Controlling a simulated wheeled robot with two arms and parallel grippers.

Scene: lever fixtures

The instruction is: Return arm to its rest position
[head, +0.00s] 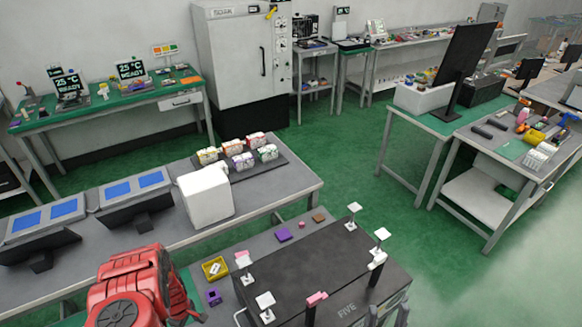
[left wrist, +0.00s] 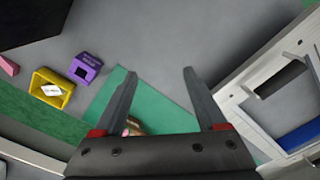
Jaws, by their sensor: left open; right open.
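My red left arm (head: 130,290) comes in at the lower left of the head view; its gripper is not visible there. In the left wrist view my left gripper (left wrist: 160,88) is open, its two fingers apart over a grey and green surface. A small brown and pink thing (left wrist: 133,126) shows near the base of the left finger, and I cannot tell whether it touches.
A yellow tray (head: 215,269), a purple block (head: 213,297) and small flat pieces lie left of the box. A white cube (head: 206,196) and blue-screened panels (head: 50,215) stand on the grey bench behind. The green floor (head: 350,160) beyond is open.

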